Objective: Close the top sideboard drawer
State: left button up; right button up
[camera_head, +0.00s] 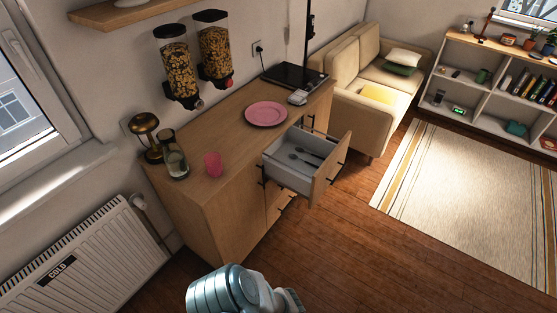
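The top sideboard drawer (331,174) is pulled out from the right part of the wooden sideboard (228,208). Its grey inside is exposed, with several pieces of dark cutlery (305,157) lying in it. The drawer front stands well clear of the sideboard face, and a dark handle shows on its outer side. Below it, other fronts with dark handles look shut. A silver link of one of my arms shows at the bottom edge, apart from the sideboard; I cannot tell which arm it is. Neither gripper's fingers are in view.
A pink plate (266,114), a pink cup (213,164), a glass jar (176,161) and a brass lamp (146,133) stand on the sideboard. A radiator (87,262) is at left, a sofa (352,115) behind. Wooden floor (390,255) before the drawer is clear.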

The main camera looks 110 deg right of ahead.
aim_at(306, 181)
jog(key=z, duration=3.8)
